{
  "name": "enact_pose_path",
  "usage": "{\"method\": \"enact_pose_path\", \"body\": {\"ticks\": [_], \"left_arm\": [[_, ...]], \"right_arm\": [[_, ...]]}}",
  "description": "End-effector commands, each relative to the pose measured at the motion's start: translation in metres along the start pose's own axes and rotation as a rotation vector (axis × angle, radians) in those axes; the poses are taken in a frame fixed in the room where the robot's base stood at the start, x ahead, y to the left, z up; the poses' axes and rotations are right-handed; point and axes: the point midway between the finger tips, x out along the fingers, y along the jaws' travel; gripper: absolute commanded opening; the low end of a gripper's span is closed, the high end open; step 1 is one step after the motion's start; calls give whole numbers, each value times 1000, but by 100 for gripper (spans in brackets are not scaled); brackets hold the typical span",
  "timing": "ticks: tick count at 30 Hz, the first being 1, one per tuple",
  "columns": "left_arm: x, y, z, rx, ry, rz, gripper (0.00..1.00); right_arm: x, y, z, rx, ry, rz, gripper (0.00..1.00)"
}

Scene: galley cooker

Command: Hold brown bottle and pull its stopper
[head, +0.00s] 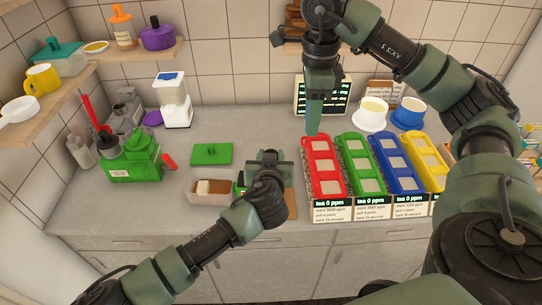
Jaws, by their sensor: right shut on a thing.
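A brown bottle (124,34) with an orange stopper (119,12) stands upright on the upper left shelf, apart from both grippers. My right gripper (318,72) points down above the back of the counter. It is shut on a slim green piece (313,115) that hangs down by the red tray; what this piece is I cannot tell. My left gripper (268,160) is low over the middle of the counter. Its fingertips are partly hidden by its own wrist, so I cannot tell whether it is open or shut.
Red (322,167), green (361,165), blue (398,163) and yellow trays stand at the right. A butter dish (206,197) is beside my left gripper. A green machine (133,161) and a white grinder (174,101) are at the left. A purple pot (158,37) shares the bottle's shelf.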

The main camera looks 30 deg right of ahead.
Motion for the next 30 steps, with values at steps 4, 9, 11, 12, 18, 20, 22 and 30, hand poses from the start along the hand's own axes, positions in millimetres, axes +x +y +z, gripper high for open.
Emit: {"method": "enact_pose_path", "body": {"ticks": [4,9,11,12,18,20,22,30], "left_arm": [[0,-1,2,-1,-4,-2,0],[0,-1,2,-1,-4,-2,0],[0,-1,2,-1,-4,-2,0],[0,-1,2,-1,-4,-2,0],[0,0,1,-1,-2,-1,61],[0,0,1,-1,-2,-1,61],[0,0,1,-1,-1,0,61],[-10,1,1,-2,-2,3,61]], "right_arm": [[-1,2,-5,0,0,0,0],[-1,2,-6,0,0,0,0],[-1,2,-6,0,0,0,0],[-1,2,-6,0,0,0,0],[-1,2,-5,0,0,0,0],[-1,2,-5,0,0,0,0],[-1,2,-5,0,0,0,0],[-1,2,-5,0,0,0,0]]}}
